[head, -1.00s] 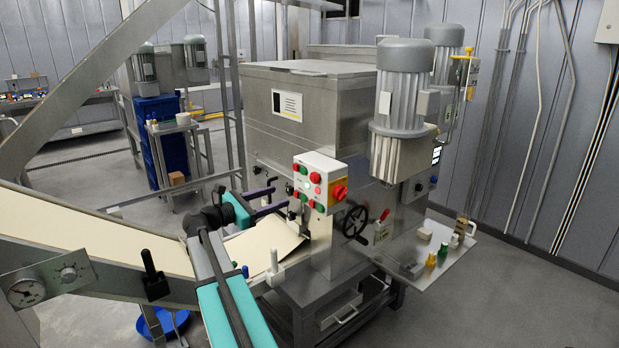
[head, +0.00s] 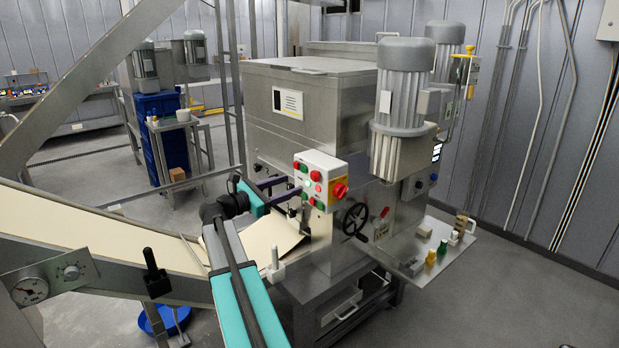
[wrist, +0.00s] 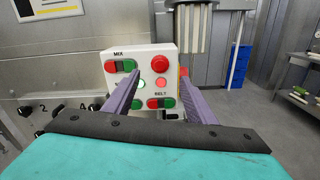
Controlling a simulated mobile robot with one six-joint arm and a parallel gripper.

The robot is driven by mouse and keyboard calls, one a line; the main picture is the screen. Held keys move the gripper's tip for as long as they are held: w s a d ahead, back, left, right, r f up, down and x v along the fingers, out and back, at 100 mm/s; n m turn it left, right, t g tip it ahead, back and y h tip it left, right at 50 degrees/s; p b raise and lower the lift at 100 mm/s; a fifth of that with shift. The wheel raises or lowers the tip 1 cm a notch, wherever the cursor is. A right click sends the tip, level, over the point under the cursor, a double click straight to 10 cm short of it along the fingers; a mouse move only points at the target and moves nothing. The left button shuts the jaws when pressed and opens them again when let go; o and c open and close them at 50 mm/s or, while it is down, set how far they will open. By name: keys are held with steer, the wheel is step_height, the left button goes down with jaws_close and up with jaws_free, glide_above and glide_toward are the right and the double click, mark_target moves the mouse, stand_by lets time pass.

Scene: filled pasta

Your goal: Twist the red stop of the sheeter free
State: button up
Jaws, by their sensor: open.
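The sheeter's control box is white with red and green buttons. Its round red stop (wrist: 160,63) is at the upper right of the box face in the wrist view, and it also shows in the head view (head: 315,176). My gripper (wrist: 160,82) is open and empty. Its two purple fingers point at the box face, with the stop between and slightly above the fingertips in the wrist picture. In the head view my gripper (head: 297,187) is just left of the box. Contact with the stop is not visible.
A red rotary switch (head: 340,190) on a yellow plate is on the box's right side. A black handwheel (head: 355,221) is below it. The pale dough sheet (head: 262,240) lies under my gripper. A side shelf (head: 405,268) with small bottles juts out at right.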

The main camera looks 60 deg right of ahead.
mark_target(312, 177)
steer(key=p+x, duration=0.2)
steer(key=x, duration=0.8)
steer(key=shift+p, duration=0.35)
